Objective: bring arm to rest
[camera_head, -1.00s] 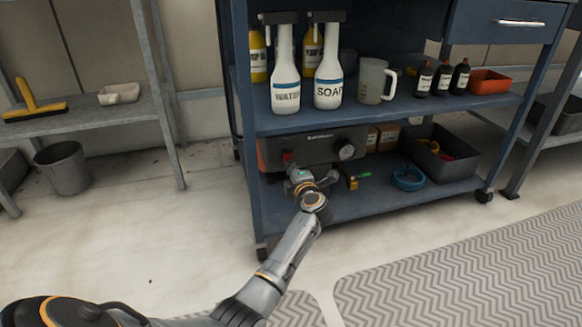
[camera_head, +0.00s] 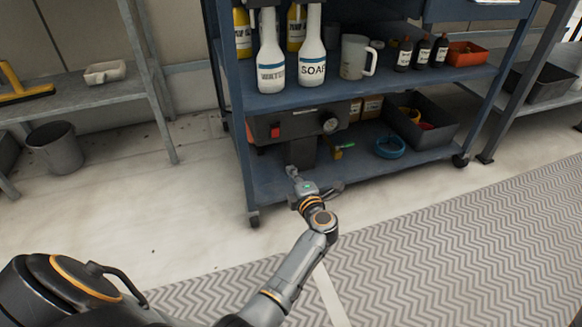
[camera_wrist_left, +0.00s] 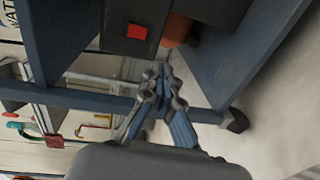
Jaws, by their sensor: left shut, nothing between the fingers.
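My left gripper (camera_head: 293,172) is shut and empty in the head view. It is in front of the lower shelf of the blue cart, below a dark box with a red switch. In the left wrist view its fingers (camera_wrist_left: 158,75) meet at the tips, with the red switch (camera_wrist_left: 137,31) beyond them and apart from them. My left arm reaches forward from the bottom of the head view. My right gripper is not in view.
The blue cart (camera_head: 400,84) carries a WATER bottle (camera_head: 270,65), a SOAP bottle (camera_head: 312,60) and a clear jug (camera_head: 355,58) on its upper shelf. The dark box (camera_head: 300,122), a blue ring (camera_head: 389,147) and a black bin (camera_head: 425,128) are below. Floor in front is clear.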

